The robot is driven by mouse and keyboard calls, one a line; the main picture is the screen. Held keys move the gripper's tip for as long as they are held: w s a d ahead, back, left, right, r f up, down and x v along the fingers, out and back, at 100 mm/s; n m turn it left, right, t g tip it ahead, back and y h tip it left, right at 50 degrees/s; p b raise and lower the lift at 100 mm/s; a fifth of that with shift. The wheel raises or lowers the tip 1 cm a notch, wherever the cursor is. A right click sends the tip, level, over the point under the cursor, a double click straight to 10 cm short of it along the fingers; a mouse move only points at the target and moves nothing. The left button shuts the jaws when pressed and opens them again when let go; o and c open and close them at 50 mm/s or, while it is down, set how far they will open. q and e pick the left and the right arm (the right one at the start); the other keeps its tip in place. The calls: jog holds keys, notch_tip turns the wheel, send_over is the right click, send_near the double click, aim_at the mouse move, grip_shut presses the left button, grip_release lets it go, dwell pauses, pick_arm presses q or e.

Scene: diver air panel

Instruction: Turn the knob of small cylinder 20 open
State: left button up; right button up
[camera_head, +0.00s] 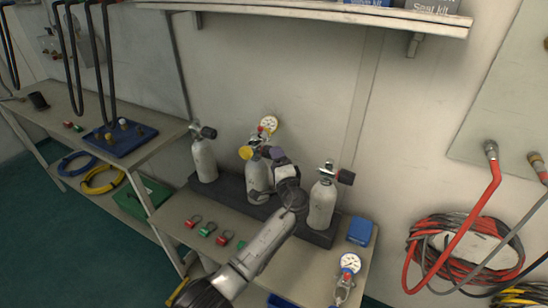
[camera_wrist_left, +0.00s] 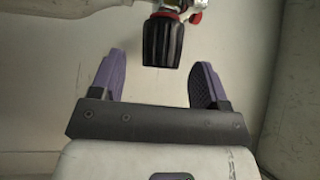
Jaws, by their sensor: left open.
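Three pale small cylinders stand in a dark rack on the bench: left (camera_head: 204,162), middle (camera_head: 256,176) and right (camera_head: 322,206). No number 20 is readable. My left gripper (camera_head: 283,159) is beside the upper part of the middle cylinder and partly covers its valve. In the left wrist view the open gripper (camera_wrist_left: 157,68) has purple fingers on either side of a ribbed black knob's lower end, with gaps on both sides. The black knob (camera_wrist_left: 162,42) has a red collar and sits on a metal valve. My right gripper is out of view.
The dark rack (camera_head: 230,190) lies along the wall. A gauge (camera_head: 269,124) rises behind the middle cylinder; another gauge (camera_head: 350,263) is at the front right. A blue box (camera_head: 360,232) is right of the rack. Red and green shackles lie in front. A shelf (camera_head: 320,13) overhangs the back.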

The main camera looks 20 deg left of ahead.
pick_arm(q)
jog(key=shift+b+x, duration=0.35)
jog(key=shift+x, duration=1.2)
jog(key=c, duration=0.9)
jog(key=shift+f+b, duration=0.2)
jog(key=shift+b, duration=0.2)
jog(key=n+y+b, duration=0.2)
jog(key=n+b, duration=0.1)
jog(key=b, duration=0.7)
jog(key=n+y+b, duration=0.3)
jog(key=b, duration=0.8)
jog(key=shift+f+n+t, duration=0.1)
jog(key=shift+n+t, duration=0.2)
jog(key=shift+r+n+y+b, duration=0.2)
jog(key=shift+n+y+b, duration=0.3)
jog(key=shift+b, duration=0.5)
